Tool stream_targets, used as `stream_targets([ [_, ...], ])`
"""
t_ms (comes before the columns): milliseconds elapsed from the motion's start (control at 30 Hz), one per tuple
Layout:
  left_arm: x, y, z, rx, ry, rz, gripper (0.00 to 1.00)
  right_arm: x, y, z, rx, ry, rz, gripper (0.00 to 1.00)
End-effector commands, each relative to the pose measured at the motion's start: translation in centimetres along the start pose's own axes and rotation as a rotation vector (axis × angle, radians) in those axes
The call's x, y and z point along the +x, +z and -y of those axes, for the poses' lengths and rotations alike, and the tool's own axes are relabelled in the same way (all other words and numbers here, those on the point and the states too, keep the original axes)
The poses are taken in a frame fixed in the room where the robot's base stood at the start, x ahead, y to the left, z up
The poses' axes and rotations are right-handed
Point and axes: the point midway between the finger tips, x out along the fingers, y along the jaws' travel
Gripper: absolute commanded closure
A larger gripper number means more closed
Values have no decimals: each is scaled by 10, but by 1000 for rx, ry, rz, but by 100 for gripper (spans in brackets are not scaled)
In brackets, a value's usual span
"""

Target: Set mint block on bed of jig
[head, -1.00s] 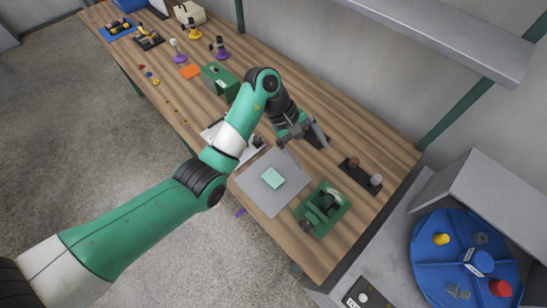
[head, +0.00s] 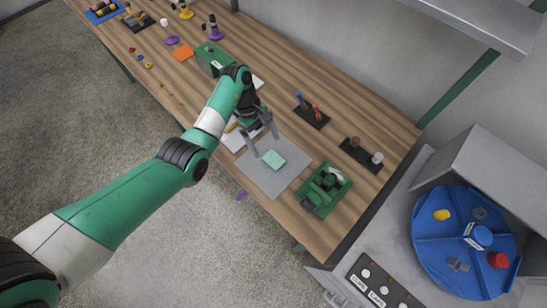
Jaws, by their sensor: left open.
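The mint block (head: 274,159) lies on a grey mat (head: 287,181) near the right end of the wooden bench. A green fixture with a clamp, which looks like the jig (head: 324,189), stands just right of the mat. Its bed is small in view and partly covered by its upper parts. My left gripper (head: 265,144) is open and empty, fingers pointing down just above and left of the mint block. I cannot tell whether a finger touches it. My right gripper is out of view.
A blue turntable (head: 466,243) is at the right. A grey shelf (head: 480,22) overhangs the back. A green box (head: 213,58) stands further left.

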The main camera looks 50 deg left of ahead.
Motion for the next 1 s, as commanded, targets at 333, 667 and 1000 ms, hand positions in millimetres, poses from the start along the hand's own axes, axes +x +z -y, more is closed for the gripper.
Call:
stream_targets([
  [333, 51, -4, 2, 1, -3, 1, 3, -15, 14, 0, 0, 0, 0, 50],
  [667, 50, -3, 2, 1, -1, 0, 26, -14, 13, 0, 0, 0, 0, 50],
  [1000, 50, -3, 2, 1, -1, 0, 87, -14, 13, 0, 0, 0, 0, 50],
])
